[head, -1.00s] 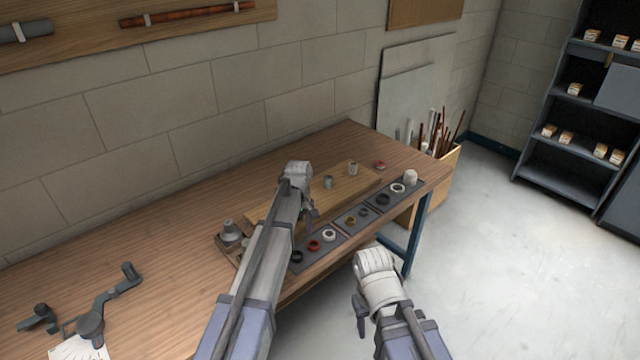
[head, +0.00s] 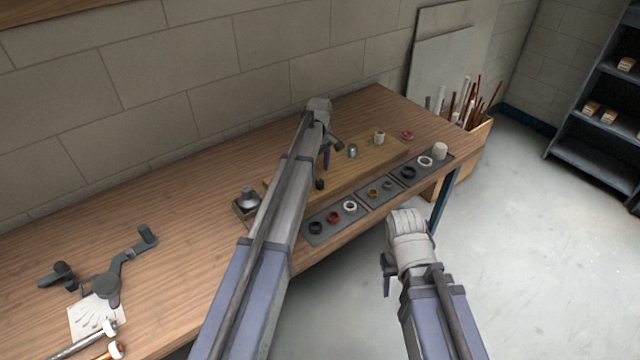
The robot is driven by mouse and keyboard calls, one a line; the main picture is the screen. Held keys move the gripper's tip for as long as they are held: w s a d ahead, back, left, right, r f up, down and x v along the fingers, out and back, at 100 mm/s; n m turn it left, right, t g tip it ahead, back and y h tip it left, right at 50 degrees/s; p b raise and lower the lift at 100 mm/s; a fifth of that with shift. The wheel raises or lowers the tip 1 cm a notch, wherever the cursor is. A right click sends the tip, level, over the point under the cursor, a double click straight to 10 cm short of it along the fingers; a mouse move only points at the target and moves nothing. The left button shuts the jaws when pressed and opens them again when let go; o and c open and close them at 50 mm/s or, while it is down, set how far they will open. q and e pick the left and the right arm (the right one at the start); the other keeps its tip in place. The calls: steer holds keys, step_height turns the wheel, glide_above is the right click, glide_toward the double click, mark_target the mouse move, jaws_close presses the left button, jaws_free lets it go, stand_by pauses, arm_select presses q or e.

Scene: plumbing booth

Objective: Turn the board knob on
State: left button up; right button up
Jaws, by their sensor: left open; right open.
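The wooden board (head: 362,167) lies on the workbench. A small grey fitting (head: 352,151) and a pale cylindrical fitting (head: 379,138) stand on it. A small red ring-like piece (head: 407,134) is by its far right end. I cannot tell which of these is the knob or how it is turned. My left gripper (head: 329,165) is open over the board, left of the grey fitting and apart from it; its arm hides the board's left part. My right gripper (head: 388,280) is open and empty, off the bench's front edge; its fingers are partly hidden by its wrist.
Dark trays (head: 335,222) with several rings line the bench's front edge. A grey cone-shaped piece (head: 249,197) sits left of my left arm. Dark tools (head: 110,280) and paper lie at the left. A box of pipes (head: 476,130) stands beyond the bench. The floor at right is clear.

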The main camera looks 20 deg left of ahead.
mark_target(320, 181)
arm_select(q)
step_height(320, 181, down, 5)
steer(key=b, duration=0.3)
steer(key=shift+b, duration=0.4)
steer(key=shift+r, duration=0.1)
jaws_close()
